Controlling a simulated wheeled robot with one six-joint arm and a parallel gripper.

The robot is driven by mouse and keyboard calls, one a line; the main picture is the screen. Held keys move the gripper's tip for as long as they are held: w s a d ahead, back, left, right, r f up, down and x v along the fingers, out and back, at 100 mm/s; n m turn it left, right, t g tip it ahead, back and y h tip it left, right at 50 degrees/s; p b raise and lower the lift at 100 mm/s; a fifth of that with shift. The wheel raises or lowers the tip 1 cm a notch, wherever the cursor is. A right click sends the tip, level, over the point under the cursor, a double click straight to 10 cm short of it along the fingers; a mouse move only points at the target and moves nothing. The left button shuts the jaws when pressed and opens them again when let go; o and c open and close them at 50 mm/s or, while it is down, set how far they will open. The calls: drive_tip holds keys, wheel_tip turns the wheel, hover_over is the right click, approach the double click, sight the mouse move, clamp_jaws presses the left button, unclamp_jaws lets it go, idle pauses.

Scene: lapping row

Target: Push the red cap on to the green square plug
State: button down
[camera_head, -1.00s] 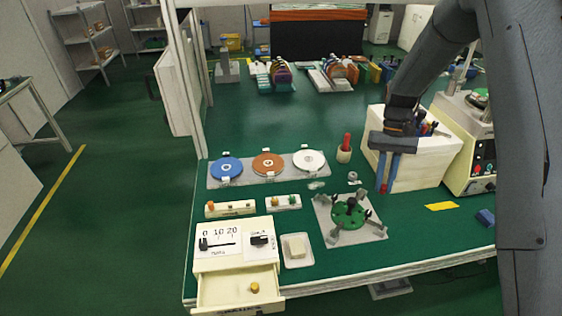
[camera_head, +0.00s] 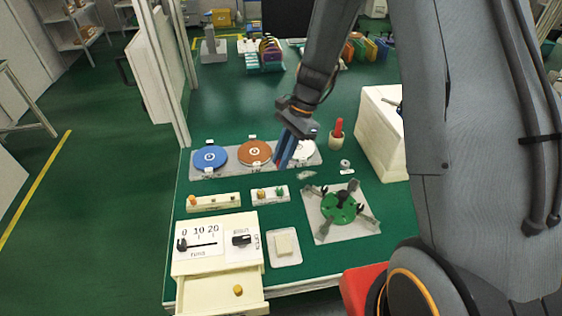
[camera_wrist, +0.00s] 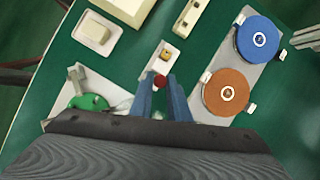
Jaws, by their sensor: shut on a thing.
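My gripper (camera_head: 281,160) hangs above the table, fingers down, over the right part of the disc tray. In the wrist view my gripper (camera_wrist: 158,84) has its blue fingers shut on the small round red cap (camera_wrist: 160,81), which shows between the fingertips. The red cap cannot be made out in the head view. The green plug (camera_head: 278,192) stands at the right end of a small white block (camera_head: 269,195), beside a yellow plug (camera_head: 261,194). The gripper is apart from the block, behind and above it. In the wrist view the green plug is not clearly seen, likely covered by the cap.
A tray (camera_head: 234,171) holds blue, orange and white discs. A second white block (camera_head: 213,204) with small plugs is to the left. A green fixture (camera_head: 339,207) with metal arms stands at right. A red-handled tool (camera_head: 338,130) stands behind it. A drawer (camera_head: 215,293) is open in front.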

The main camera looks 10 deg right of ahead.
drive_tip(key=m, duration=0.1)
drive_tip(key=s+m+t, duration=0.1)
drive_tip(key=m, duration=0.2)
drive_tip(key=shift+s+a+m+t, duration=0.15)
drive_tip(key=shift+s+m+t, duration=0.25)
drive_tip(key=shift+y, duration=0.3)
drive_tip(key=b, duration=0.4)
hover_over(282, 189)
drive_tip(key=shift+f, duration=2.95)
drive_tip(key=shift+f+b, duration=0.9)
drive_tip(key=shift+f, duration=0.3)
drive_tip(key=c, duration=1.6)
unclamp_jaws()
drive_tip(key=shift+w+r, duration=0.1)
drive_tip(key=shift+v, duration=3.85)
